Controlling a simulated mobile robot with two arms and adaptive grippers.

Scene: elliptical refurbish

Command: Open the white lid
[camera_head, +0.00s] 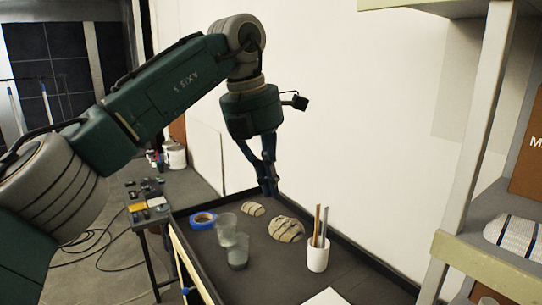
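My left gripper (268,184) hangs above the far part of the dark table (280,281), near the pale wall, with its fingers pointing down. I see the fingers nearly side-on, so I cannot tell whether they are open or shut. No held object shows. A white flat thing (325,297) is cut off by the bottom edge of the picture, and I cannot tell whether it is the white lid. A white bucket (175,156) stands far back on the left, behind my arm; its top is too small to judge. My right gripper is not in view.
On the table are a blue tape roll (202,220), two clear cups (237,250), two striped lumps (286,229) and a white cup with sticks (317,256). A shelf unit (470,150) stands at the right. A small side table (148,205) stands at the left.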

